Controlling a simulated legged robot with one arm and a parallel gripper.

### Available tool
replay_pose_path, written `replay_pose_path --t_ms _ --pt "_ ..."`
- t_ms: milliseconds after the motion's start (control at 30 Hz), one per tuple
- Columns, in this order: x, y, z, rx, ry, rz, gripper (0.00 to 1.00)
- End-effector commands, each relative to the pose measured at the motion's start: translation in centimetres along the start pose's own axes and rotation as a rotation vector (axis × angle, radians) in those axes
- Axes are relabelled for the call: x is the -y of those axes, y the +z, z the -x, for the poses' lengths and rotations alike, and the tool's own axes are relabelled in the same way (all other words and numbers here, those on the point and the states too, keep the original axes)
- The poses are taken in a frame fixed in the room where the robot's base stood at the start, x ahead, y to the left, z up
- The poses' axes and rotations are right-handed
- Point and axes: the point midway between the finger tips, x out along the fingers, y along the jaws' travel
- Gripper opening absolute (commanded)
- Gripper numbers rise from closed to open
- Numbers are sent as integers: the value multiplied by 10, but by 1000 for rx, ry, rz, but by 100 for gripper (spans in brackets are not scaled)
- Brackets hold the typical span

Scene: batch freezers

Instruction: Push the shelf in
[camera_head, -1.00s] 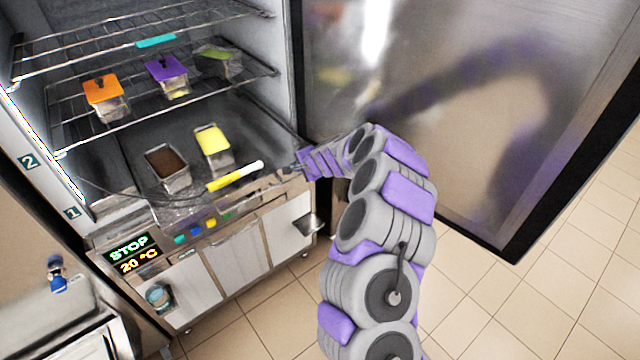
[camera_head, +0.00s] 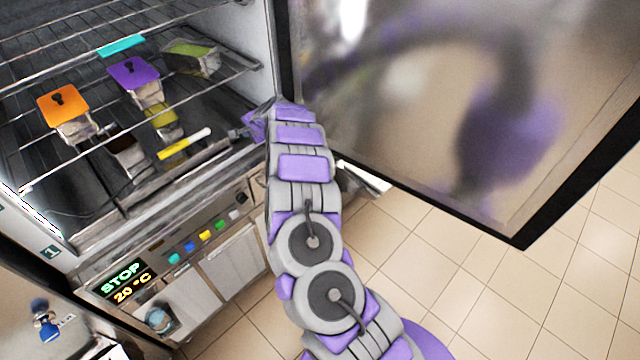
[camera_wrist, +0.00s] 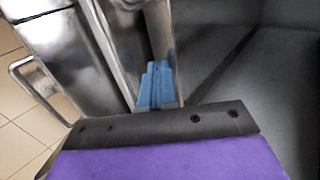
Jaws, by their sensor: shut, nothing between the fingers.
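The open freezer cabinet has wire shelves. The middle wire shelf (camera_head: 215,92) carries an orange-lidded tub (camera_head: 63,103), a purple-lidded tub (camera_head: 133,74) and a green-topped tub (camera_head: 192,58). Below it, a brown-filled tub (camera_head: 127,155) and a yellow-filled tub (camera_head: 163,121) stand at the lowest level. My gripper (camera_head: 237,133) is at the right side of the cabinet opening, below the middle shelf's front edge. In the wrist view its blue fingers (camera_wrist: 158,85) are together and empty, close to a metal edge. I cannot tell whether they touch it.
The open freezer door (camera_head: 420,110) stands to the right of my arm. A yellow and white stick (camera_head: 185,143) lies near the opening. A control panel (camera_head: 125,283) reads STOP, 20 °C. Tiled floor (camera_head: 440,280) is clear at lower right.

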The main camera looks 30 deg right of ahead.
Motion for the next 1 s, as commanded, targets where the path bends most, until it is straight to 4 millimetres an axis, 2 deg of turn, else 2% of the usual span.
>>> replay_pose_path --t_ms 300,700,867,1000 --pt "9 -1 -10 -2 -1 -1 0" --pt "14 1 -13 -5 -6 2 0" --pt "12 0 -11 -6 -7 1 0" --pt "3 -5 -4 -4 -5 -1 0"
